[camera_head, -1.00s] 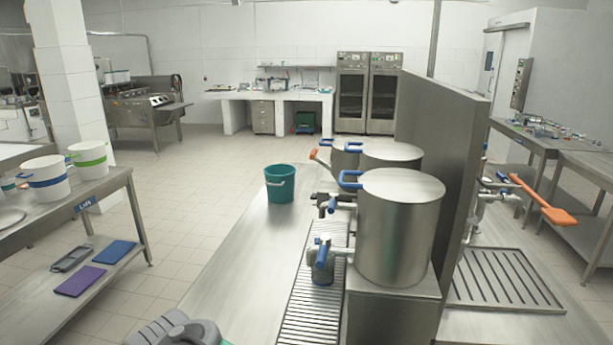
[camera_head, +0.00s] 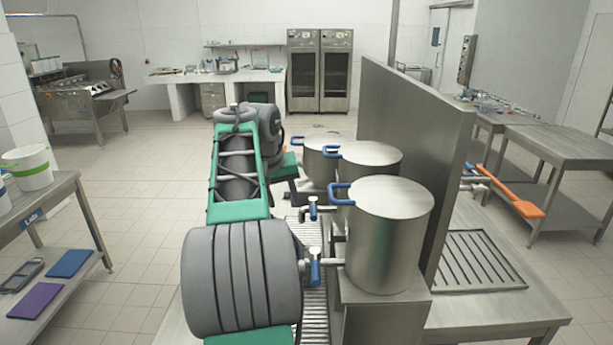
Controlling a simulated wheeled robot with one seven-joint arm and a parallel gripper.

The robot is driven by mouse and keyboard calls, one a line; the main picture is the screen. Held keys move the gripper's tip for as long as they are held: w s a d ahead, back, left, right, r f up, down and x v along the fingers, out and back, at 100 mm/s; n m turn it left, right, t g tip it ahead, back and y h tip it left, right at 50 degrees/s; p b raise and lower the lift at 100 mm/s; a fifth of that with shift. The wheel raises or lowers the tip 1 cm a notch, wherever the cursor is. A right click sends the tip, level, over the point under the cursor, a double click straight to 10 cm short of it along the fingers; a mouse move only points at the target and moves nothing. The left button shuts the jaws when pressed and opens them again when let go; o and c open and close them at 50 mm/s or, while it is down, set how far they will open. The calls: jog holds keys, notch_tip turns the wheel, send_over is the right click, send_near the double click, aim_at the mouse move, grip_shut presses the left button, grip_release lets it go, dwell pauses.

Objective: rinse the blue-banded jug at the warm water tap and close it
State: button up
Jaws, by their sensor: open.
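A white bucket with a blue band (camera_head: 3,196) is cut off by the left edge, on the left table. I cannot tell whether it is the jug. My arm crosses the middle. My gripper (camera_head: 293,191) is partly hidden behind it, above the steel counter near the pots; its fingers show poorly. I see nothing held in it. A near tap with a blue lever (camera_head: 315,270) and a farther tap (camera_head: 313,208) come off the steel pots. Any vessel under the near tap is largely hidden by my arm. I cannot tell which tap gives warm water.
Lidded steel pots with blue handles, the nearest one (camera_head: 388,235) largest, stand against a tall steel partition (camera_head: 415,150). A slotted drain grate (camera_head: 318,310) runs beside them. A green-banded bucket (camera_head: 28,170) is on the left table (camera_head: 60,190).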

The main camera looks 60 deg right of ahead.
jog(key=m, duration=0.1)
send_near(313, 207)
jog(key=x, duration=0.8)
jog(key=shift+d+f, duration=0.15)
jog(key=shift+f, duration=0.1)
grip_shut()
